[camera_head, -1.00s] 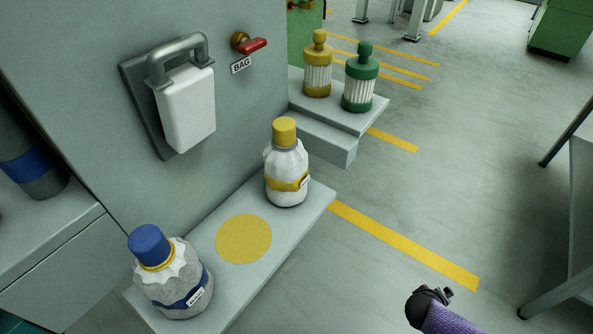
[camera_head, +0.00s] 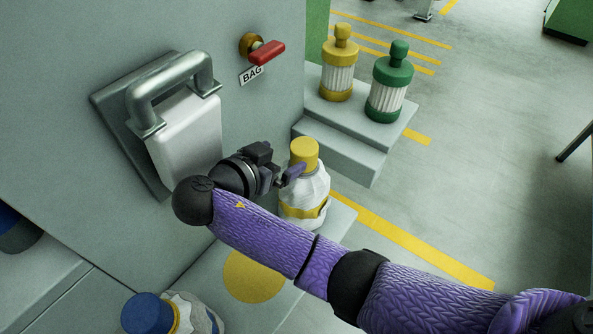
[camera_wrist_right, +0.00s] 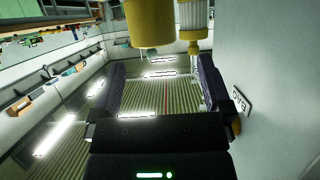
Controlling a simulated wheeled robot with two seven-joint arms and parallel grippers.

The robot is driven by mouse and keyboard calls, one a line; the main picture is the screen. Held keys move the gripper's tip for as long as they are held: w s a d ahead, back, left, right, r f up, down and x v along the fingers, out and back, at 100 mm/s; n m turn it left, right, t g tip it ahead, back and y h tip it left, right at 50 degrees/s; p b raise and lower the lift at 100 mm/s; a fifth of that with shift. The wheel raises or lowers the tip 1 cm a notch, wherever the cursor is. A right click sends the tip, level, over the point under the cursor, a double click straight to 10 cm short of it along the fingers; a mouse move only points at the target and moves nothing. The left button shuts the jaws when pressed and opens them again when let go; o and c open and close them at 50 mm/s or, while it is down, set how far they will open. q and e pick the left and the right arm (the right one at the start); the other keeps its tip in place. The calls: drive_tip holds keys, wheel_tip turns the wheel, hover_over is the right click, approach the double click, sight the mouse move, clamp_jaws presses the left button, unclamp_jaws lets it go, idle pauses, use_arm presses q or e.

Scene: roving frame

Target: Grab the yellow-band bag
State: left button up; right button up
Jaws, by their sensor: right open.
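The yellow-band bag (camera_head: 305,196) is a white crinkled bag with a yellow cap and a yellow band, upright on a grey shelf (camera_head: 337,226). Whether a finger touches the bag I cannot tell. My left gripper is not in view.
A blue-capped bag (camera_head: 150,312) stands at the lower left, past a yellow disc (camera_head: 253,276). A large handle (camera_head: 170,88) and a red lever (camera_head: 266,53) project from the wall. Yellow (camera_head: 338,80) and green (camera_head: 389,90) canisters stand on a step behind. Open floor is right.

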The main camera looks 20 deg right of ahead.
sight(300, 150)
drive_tip(key=shift+w+d+f, duration=0.2)
drive_tip(key=shift+d, duration=0.15)
drive_tip(key=x, duration=0.2)
drive_tip(key=b+x, duration=0.1)
drive_tip(key=x, duration=0.3)
drive_tip(key=shift+s+d+r+b, duration=0.1)
drive_tip(key=shift+s+d+b, duration=0.15)
drive_tip(key=shift+s+b, duration=0.05)
drive_tip(key=shift+w+d, duration=0.1)
drive_tip(key=c, duration=1.2)
clamp_jaws()
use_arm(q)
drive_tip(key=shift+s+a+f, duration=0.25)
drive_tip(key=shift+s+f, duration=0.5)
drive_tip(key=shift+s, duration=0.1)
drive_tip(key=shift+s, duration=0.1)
